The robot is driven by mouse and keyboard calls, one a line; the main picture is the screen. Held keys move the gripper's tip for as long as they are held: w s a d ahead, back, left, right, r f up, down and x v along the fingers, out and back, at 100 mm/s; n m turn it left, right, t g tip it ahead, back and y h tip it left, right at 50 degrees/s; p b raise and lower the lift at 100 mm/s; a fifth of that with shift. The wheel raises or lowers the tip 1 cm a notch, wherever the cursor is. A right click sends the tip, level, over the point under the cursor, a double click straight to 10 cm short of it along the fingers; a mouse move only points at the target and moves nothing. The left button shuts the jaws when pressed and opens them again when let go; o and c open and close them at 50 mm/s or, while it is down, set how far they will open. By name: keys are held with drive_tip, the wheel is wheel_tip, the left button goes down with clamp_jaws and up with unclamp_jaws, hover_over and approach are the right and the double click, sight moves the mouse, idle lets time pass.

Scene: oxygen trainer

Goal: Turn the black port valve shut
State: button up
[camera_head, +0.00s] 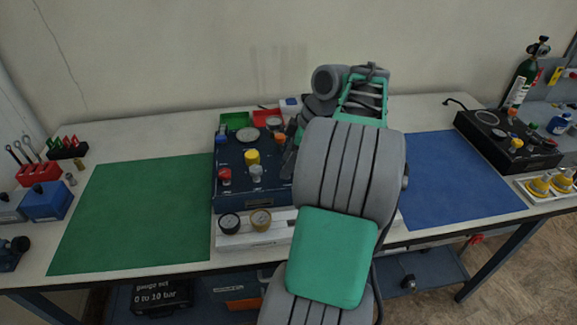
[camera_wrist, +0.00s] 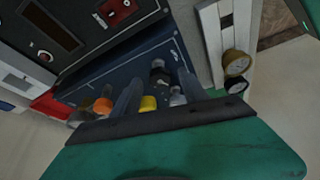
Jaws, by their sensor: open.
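A dark blue trainer panel (camera_head: 234,190) stands on the table, partly covered by my arm in the head view. A black knob (camera_wrist: 159,75), which looks like the black port valve, shows on the panel in the wrist view; I cannot make it out in the head view. My gripper (camera_wrist: 158,78) is open, with its fingers pointing toward the panel. The black knob appears between the fingertips in the picture; I cannot tell how far apart in depth they are. Yellow (camera_wrist: 148,103) and grey (camera_wrist: 177,97) knobs also show between the fingers, and an orange knob (camera_wrist: 103,105) lies outside.
Two gauges (camera_head: 230,223) (camera_head: 261,220) sit on a white strip in front of the panel. A red knob (camera_head: 225,175) is on its left. Green (camera_head: 140,215) and blue (camera_head: 460,180) mats lie clear on either side. A black unit (camera_head: 500,140) stands far right.

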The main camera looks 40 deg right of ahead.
clamp_jaws()
idle(0.6)
